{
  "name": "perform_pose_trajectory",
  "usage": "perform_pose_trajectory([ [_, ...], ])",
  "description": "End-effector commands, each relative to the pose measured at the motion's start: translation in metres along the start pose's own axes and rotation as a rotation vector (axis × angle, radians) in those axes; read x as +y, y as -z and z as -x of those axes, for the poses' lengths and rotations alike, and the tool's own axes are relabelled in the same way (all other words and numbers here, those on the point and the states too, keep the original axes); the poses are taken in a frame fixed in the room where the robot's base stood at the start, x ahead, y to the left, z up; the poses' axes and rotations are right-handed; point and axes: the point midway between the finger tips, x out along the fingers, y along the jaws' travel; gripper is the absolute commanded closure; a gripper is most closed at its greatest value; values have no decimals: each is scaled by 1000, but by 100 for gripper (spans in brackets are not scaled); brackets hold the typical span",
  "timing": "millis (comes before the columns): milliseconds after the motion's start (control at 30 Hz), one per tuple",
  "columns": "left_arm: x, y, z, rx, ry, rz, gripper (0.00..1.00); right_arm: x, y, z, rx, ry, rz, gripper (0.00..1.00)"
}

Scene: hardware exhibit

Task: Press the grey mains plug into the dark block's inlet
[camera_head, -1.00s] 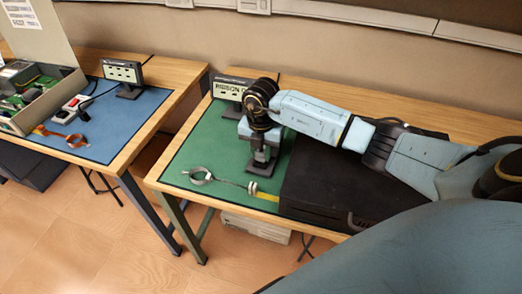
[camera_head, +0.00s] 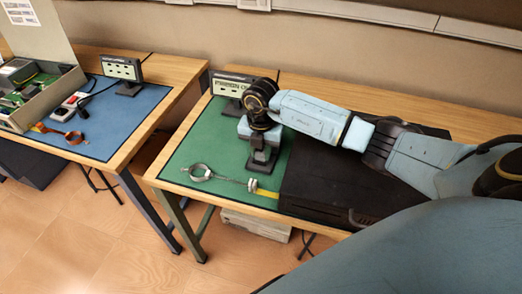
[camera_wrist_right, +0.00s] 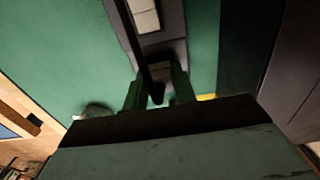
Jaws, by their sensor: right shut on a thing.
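My right gripper (camera_head: 262,163) points straight down over the green mat, just left of the black case. In the right wrist view, my right gripper (camera_wrist_right: 157,82) has its fingers either side of a small grey piece, which looks like the mains plug (camera_wrist_right: 156,68). A black cord crosses in front of it and hides part of it. Just beyond lies a dark grey body with pale labels, probably the dark block (camera_wrist_right: 174,22). Its inlet does not show, and I cannot tell whether the plug touches it. My left gripper is out of view.
A large black case (camera_head: 335,192) fills the mat's right side. A wrist strap with a cord (camera_head: 200,173) lies at the front left of the green mat (camera_head: 205,140). A small sign (camera_head: 232,85) stands behind. Another bench (camera_head: 150,105) stands left across a gap.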

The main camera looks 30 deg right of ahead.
Motion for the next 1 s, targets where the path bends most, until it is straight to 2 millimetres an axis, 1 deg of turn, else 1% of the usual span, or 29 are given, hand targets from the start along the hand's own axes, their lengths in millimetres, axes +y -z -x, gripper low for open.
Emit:
perform_pose_trajectory([
  [67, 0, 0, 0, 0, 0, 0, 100, -1, 1, -2, 2, 3, 1, 86],
  [100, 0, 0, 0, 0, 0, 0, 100, -1, 1, -2, 3, 3, 1, 69],
  [267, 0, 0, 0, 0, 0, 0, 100, -2, 2, -3, 4, 7, 0, 48],
  [800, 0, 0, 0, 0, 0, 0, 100, -1, 1, -2, 2, 4, 0, 48],
  [900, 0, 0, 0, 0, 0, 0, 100, -1, 1, -2, 2, 3, 0, 35],
  [933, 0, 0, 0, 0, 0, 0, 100, -1, 1, -2, 2, 3, 0, 33],
  [1000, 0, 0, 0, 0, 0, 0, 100, -1, 1, -2, 2, 3, 0, 33],
])
